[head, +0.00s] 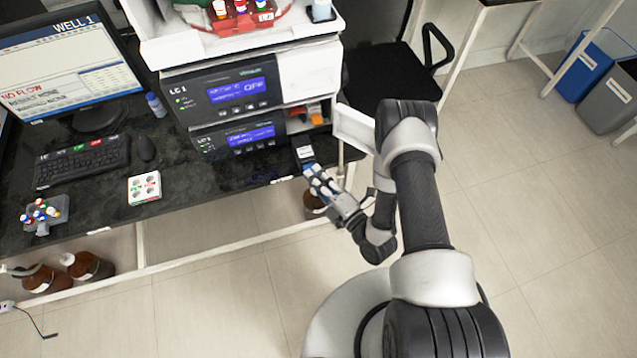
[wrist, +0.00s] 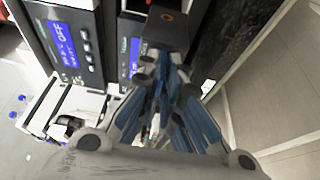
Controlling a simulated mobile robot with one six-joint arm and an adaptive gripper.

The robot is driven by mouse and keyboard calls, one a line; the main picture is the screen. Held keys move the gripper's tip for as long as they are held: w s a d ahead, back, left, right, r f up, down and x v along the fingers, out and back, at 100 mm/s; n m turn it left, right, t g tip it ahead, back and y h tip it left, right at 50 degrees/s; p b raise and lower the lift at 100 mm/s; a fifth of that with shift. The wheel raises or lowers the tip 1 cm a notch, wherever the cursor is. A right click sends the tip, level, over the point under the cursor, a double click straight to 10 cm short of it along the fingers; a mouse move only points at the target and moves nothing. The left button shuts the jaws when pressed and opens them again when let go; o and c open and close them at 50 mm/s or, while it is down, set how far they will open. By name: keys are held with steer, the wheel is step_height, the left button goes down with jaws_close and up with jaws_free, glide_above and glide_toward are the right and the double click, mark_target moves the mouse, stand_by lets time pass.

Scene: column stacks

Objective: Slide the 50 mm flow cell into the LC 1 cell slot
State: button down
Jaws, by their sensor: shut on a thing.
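The flow cell is a small dark block (wrist: 165,30) with an orange-brown dot on its face in the wrist view. In the head view it shows as a dark block with a pale label (head: 303,148), at the right front of the instrument stack. My gripper (head: 311,172) is shut on it, its blue fingers (wrist: 168,72) closing on the block's near end. The unit marked LC 1 (head: 225,92) has a lit blue screen. An open bay (head: 308,114) with orange parts inside shows at the stack's right side. I cannot make out the cell slot itself.
A white door panel (head: 354,128) stands open to the right of the bay, close to my arm. A second unit (head: 238,137) is below LC 1. A black chair (head: 395,75) stands behind.

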steer(key=shift+w+a+b, duration=0.7)
steer(key=shift+w+a, duration=0.05)
steer(key=shift+w, duration=1.95)
steer(key=shift+w+a+b, duration=0.7)
steer(key=shift+w+a, duration=0.1)
steer(key=shift+w, duration=1.9)
steer(key=shift+w+a+b, duration=0.7)
steer(key=shift+w+a, duration=0.05)
steer(key=shift+w, duration=1.95)
steer(key=shift+f+b, duration=0.25)
steer(key=shift+b, duration=0.1)
steer(key=c, duration=1.7)
jaws_free()
steer(key=shift+s, duration=0.1)
steer(key=shift+f, duration=0.1)
steer(key=v, duration=1.2)
